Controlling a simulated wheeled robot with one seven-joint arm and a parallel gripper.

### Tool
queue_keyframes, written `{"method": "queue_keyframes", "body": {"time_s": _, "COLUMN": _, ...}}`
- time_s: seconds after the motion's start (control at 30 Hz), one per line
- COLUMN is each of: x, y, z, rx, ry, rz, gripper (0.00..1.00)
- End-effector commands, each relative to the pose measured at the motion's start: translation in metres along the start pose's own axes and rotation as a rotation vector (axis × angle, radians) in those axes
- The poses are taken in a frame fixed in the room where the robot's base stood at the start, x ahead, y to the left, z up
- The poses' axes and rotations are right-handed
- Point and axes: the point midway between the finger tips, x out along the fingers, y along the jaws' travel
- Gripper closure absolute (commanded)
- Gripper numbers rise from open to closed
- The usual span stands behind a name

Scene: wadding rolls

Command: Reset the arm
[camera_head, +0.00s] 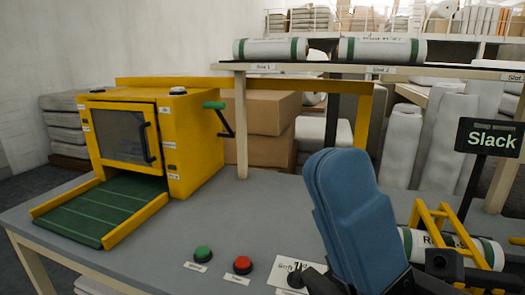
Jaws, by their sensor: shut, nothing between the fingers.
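A blue link of my arm (350,215) stands up in the right foreground of the head view, tilted a little to the left. Dark parts of my arm (440,262) show at the lower right, in front of a roll (487,250) in a yellow frame (421,217). I cannot make out any gripper fingers. Nothing held shows.
A yellow machine (190,130) with a green ramp (105,210) stands on the grey table (150,255) at left. Green (203,253) and red (243,264) buttons sit at the front. A shelf (310,68) bears two white rolls (271,49). A "Slack" sign (490,138) stands at right.

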Motion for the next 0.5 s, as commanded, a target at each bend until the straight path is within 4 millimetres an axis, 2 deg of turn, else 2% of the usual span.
{"method": "queue_keyframes", "body": {"time_s": 0.23, "x": -0.065, "y": -0.002, "z": 0.02, "rx": 0.351, "ry": -0.35, "rz": -0.197, "gripper": 1.0}}
{"method": "queue_keyframes", "body": {"time_s": 0.5, "x": -0.157, "y": 0.011, "z": 0.019, "rx": 0.692, "ry": -0.731, "rz": -0.38, "gripper": 1.0}}
